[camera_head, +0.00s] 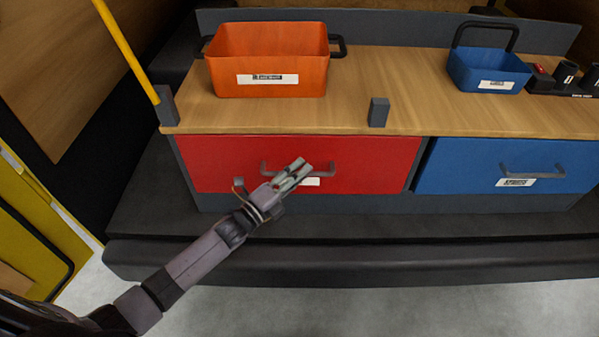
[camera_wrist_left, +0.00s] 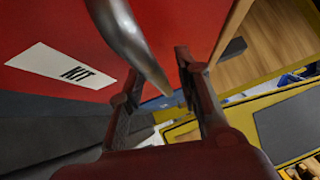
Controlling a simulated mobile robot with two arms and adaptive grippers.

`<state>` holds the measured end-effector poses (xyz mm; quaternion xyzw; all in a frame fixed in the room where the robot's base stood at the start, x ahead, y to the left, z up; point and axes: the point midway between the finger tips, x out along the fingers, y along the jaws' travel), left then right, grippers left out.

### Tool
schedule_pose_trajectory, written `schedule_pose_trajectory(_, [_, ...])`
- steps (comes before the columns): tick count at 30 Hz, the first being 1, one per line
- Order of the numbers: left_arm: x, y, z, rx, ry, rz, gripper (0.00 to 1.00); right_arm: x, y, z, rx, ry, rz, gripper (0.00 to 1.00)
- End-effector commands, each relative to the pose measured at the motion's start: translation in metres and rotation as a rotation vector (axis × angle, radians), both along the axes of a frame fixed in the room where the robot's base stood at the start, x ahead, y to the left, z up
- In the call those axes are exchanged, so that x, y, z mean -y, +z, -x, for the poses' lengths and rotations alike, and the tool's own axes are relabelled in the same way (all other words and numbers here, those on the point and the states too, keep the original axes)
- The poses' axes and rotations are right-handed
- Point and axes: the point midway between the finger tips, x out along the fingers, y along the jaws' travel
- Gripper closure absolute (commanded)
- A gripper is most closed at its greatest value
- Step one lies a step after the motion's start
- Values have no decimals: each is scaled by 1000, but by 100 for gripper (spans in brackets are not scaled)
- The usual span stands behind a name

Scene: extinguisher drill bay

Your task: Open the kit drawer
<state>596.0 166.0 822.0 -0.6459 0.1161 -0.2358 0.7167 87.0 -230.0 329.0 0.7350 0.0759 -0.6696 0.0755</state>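The kit drawer is the red drawer (camera_head: 225,165) under the left part of the counter; its front looks flush and closed. Its grey bar handle (camera_head: 331,168) is partly hidden behind my left gripper (camera_head: 304,166). In the left wrist view the white KIT label (camera_wrist_left: 62,68) sits on the red front. There the handle (camera_wrist_left: 125,40) curves down from the top, its lower end between the two spread fingers of my left gripper (camera_wrist_left: 158,64). The fingers are apart; I cannot tell whether either touches the handle. My right gripper is out of view.
A blue drawer (camera_head: 460,170) with its own handle is to the right. An orange bin (camera_head: 268,85) and a blue caddy (camera_head: 490,72) stand on the wooden counter (camera_head: 420,95). A dark ledge (camera_head: 350,260) runs below the drawers, and a yellow pole (camera_head: 128,50) rises at the left.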

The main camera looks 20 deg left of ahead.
Motion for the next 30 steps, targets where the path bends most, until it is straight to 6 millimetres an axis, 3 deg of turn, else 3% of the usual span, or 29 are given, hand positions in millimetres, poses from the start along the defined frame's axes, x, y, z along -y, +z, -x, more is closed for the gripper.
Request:
schedule_pose_trajectory(9, [2, 0, -3, -1, 0, 0, 68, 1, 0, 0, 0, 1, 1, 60])
schedule_pose_trajectory(23, [1, 0, -3, -1, 0, 0, 98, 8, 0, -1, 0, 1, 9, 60])
schedule_pose_trajectory(30, [1, 0, -2, -2, 0, -1, 100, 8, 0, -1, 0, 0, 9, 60])
